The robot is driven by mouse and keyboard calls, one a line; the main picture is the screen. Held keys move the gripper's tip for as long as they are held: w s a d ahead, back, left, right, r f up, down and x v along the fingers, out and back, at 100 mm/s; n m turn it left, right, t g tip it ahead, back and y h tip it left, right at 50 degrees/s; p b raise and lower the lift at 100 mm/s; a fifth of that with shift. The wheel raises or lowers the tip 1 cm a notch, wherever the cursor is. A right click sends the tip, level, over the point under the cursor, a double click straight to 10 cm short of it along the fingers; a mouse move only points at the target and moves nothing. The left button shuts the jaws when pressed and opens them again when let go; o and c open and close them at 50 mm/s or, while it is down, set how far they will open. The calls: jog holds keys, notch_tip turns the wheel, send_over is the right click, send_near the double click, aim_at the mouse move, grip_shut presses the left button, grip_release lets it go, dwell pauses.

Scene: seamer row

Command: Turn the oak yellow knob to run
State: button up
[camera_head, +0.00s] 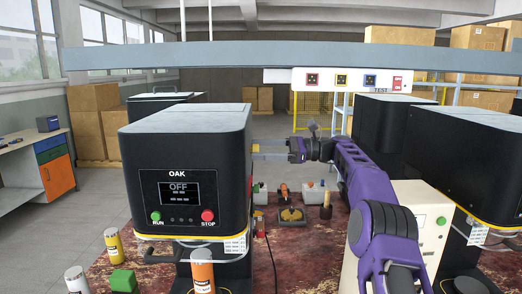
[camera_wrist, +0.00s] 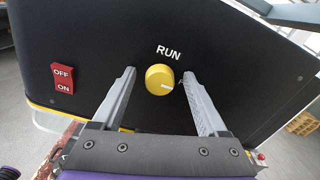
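The black OAK machine (camera_head: 180,140) stands at the left of the head view, and its front display (camera_head: 180,192) reads OFF. The round yellow knob (camera_wrist: 160,79) is on the machine's side panel in the wrist view, with RUN printed above it. A pale mark on the knob points to the right, away from the RUN label. The knob is hidden in the head view. My gripper (camera_wrist: 159,74) is open, with one finger on each side of the knob and gaps between. In the head view my gripper (camera_head: 257,150) reaches the machine's right side.
A red OFF/ON switch (camera_wrist: 63,79) sits left of the knob. Green RUN (camera_head: 156,217) and red STOP (camera_head: 207,215) buttons are on the front. Cans and tools lie on the red bench (camera_head: 310,245). Another black machine (camera_head: 465,160) stands at the right.

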grip_shut()
jog(key=shift+n, duration=0.3)
jog(key=n, duration=1.7)
jog(key=shift+s+f, duration=0.15)
jog(key=shift+f, duration=0.1)
jog(key=shift+n, duration=0.3)
dwell(0.4)
